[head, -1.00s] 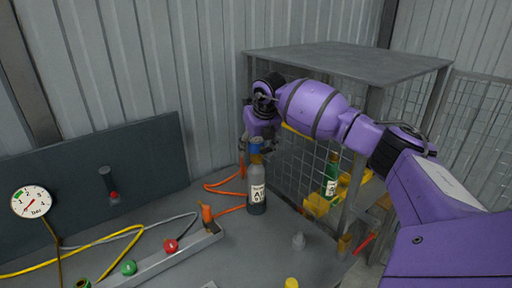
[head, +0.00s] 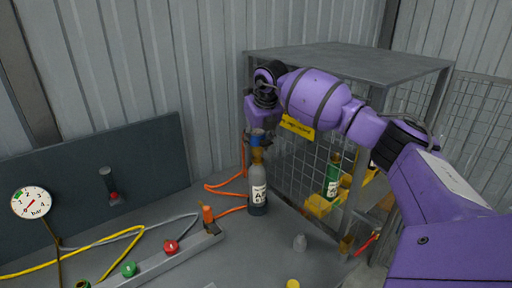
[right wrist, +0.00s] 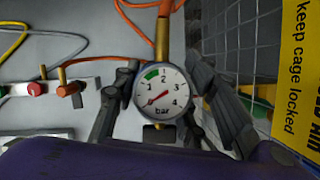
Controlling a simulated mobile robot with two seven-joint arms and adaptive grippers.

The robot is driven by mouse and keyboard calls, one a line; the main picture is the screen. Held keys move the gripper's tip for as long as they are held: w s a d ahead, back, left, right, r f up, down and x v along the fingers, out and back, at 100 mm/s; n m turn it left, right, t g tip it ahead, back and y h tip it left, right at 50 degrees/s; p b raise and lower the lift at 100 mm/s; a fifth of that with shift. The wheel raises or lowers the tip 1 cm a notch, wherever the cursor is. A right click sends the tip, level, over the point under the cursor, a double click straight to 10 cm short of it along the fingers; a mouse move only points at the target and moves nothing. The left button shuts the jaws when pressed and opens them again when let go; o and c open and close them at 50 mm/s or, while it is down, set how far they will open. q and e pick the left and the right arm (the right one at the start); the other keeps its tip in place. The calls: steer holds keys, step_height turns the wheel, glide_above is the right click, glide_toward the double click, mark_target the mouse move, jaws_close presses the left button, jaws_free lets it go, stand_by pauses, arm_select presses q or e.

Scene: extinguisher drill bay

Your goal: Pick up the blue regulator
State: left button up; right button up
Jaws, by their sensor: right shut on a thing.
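The blue regulator (head: 258,138) is at the top of the grey gas bottle (head: 258,187), above its brass neck. My right gripper (head: 260,128) comes down on it from above and is shut on it. In the right wrist view its round white dial marked "bar" (right wrist: 161,92) lies between the two dark fingers of my right gripper (right wrist: 160,76), with a brass stem (right wrist: 162,38) beyond it. I cannot tell whether the regulator is clear of the bottle. My left gripper is not in view.
A wire cage (head: 300,160) with a green bottle (head: 333,178) stands close on the right. Orange hose (head: 228,192) runs beside the grey bottle. A manifold bar (head: 165,258) with coloured knobs lies front left.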

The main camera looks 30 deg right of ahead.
steer(key=s+r, duration=0.6)
steer(key=shift+d+r, duration=0.35)
steer(key=shift+d, duration=0.05)
steer(key=s+r+b, duration=0.1)
steer(key=s+r, duration=0.2)
steer(key=s, duration=0.5)
steer(key=shift+d+r, duration=0.15)
steer(key=shift+r, duration=0.1)
